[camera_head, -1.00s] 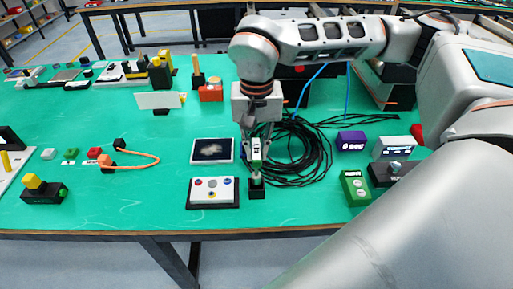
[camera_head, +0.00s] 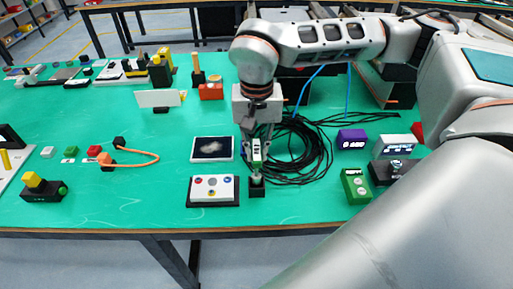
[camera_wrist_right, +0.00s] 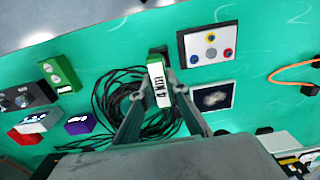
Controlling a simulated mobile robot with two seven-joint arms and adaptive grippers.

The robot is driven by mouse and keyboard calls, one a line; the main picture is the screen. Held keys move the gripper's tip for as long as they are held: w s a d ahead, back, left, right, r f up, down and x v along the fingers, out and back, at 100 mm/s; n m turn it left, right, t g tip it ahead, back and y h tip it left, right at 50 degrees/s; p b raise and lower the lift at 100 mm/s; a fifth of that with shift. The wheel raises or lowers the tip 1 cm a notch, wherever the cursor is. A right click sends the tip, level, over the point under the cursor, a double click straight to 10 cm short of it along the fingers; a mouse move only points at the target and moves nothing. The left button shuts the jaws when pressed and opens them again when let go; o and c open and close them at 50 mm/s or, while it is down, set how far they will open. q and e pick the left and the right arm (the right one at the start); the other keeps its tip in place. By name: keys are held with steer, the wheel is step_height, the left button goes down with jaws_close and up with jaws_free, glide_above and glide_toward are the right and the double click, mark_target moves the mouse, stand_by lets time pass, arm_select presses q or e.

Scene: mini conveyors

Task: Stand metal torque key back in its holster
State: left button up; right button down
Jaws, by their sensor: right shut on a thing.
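The torque key (camera_head: 256,154) is a small green and white piece, upright between the fingers of my right gripper (camera_head: 257,148). In the right wrist view the key (camera_wrist_right: 158,85) shows a white face with a "4 N·m" label, and the right gripper (camera_wrist_right: 160,80) is shut on it. The holster (camera_head: 257,189) is a small black block at the table's front, directly below the key. The key's lower end meets the holster's top; how deep it sits inside I cannot tell. My left gripper is not in view.
A white button panel (camera_head: 212,188) stands just left of the holster, with a dark-screened panel (camera_head: 212,149) behind it. Coiled black cable (camera_head: 310,150) lies behind and to the right. A green box (camera_head: 355,186) stands farther right. Bare green table lies between.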

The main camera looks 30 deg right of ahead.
steer(key=shift+f+b, duration=1.05)
steer(key=shift+f, duration=0.9)
steer(key=c, duration=1.9)
jaws_free()
step_height(320, 180, up, 12)
steer(key=shift+r, duration=0.1)
